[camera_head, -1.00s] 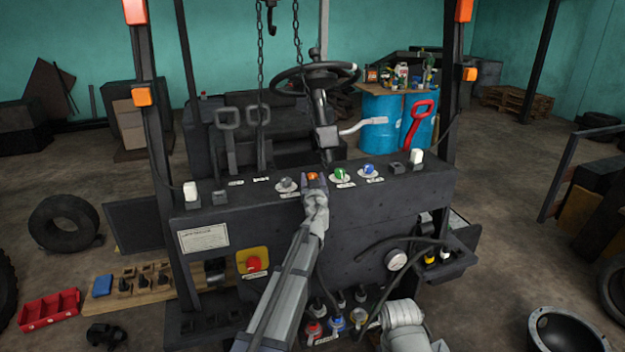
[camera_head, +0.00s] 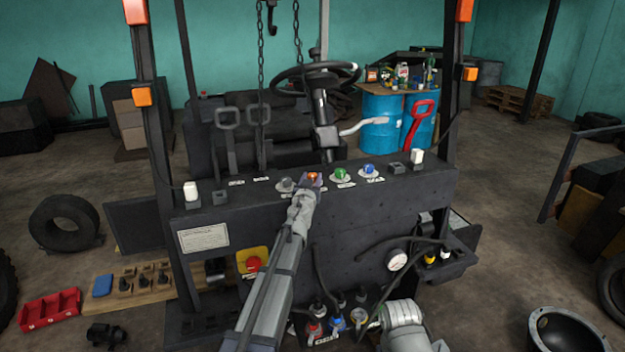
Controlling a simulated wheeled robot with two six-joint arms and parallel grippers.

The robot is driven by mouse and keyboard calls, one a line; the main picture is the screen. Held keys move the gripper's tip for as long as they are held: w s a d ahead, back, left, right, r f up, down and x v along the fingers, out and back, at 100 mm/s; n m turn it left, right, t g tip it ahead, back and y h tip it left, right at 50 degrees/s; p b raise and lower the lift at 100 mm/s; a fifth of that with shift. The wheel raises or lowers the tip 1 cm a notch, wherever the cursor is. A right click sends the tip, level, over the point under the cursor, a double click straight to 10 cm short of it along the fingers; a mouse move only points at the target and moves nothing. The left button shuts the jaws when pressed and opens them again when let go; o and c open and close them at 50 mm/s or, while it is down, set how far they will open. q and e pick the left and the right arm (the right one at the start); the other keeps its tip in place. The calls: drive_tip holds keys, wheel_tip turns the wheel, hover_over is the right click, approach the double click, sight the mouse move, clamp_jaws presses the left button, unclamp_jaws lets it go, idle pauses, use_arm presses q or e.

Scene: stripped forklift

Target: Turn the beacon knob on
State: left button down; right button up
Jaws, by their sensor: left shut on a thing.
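A row of round knobs sits on top of the dark dashboard (camera_head: 400,187): a grey knob (camera_head: 286,185), an orange knob (camera_head: 313,176), a green knob (camera_head: 341,174) and a blue knob (camera_head: 369,170). Their small labels are too small to read, so I cannot tell by text which is the beacon knob. My left gripper (camera_head: 312,181) reaches up from below and is shut on the orange knob, partly hiding it. My right arm's grey link shows at the bottom; its gripper is not in view.
White rocker switches (camera_head: 190,192) stand at both dashboard ends. A red emergency button on a yellow plate (camera_head: 253,262) is on the front panel. A gauge (camera_head: 397,260), hoses and coloured caps (camera_head: 334,321) are low in front. A steering wheel (camera_head: 317,76) rises behind.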

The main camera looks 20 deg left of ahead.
use_arm(q)
drive_tip(key=shift+a+m+h, duration=0.15)
drive_tip(key=shift+m+h, duration=1.05)
drive_tip(key=shift+h, duration=0.7)
drive_tip(key=shift+c, duration=1.8)
unclamp_jaws()
drive_tip(key=shift+s+a, duration=0.15)
drive_tip(key=shift+s, duration=1.8)
drive_tip(key=shift+s+a, duration=0.15)
drive_tip(key=shift+s, duration=1.8)
